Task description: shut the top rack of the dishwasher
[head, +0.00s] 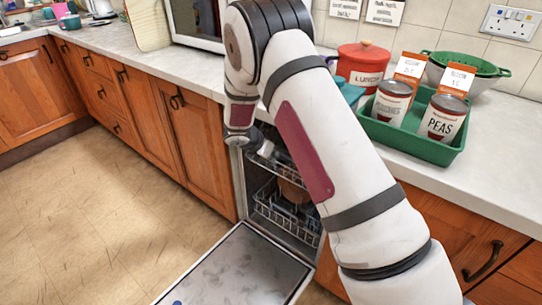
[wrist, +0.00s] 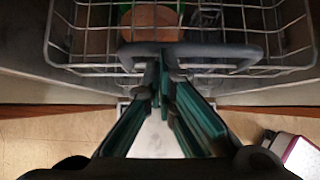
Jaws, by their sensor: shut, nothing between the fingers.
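The dishwasher (head: 241,190) stands under the counter with its door (head: 240,268) lowered flat toward the floor. Its wire top rack (wrist: 90,68) fills the upper wrist view, with a grey handle (wrist: 232,55) along its front and a terracotta bowl (wrist: 150,18) inside. My gripper (wrist: 162,72) is shut and empty, its green fingers meeting at the middle of the handle. I cannot tell whether the tips touch it. In the head view my arm hides part of the top rack and most of the gripper.
A lower rack (head: 285,213) with dishes sits inside the dishwasher. On the counter, a green tray (head: 425,146) holds tins, beside a red pot (head: 362,66) and a green colander (head: 465,66). Wooden cupboards (head: 150,125) line the left. The floor (head: 90,220) at left is clear.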

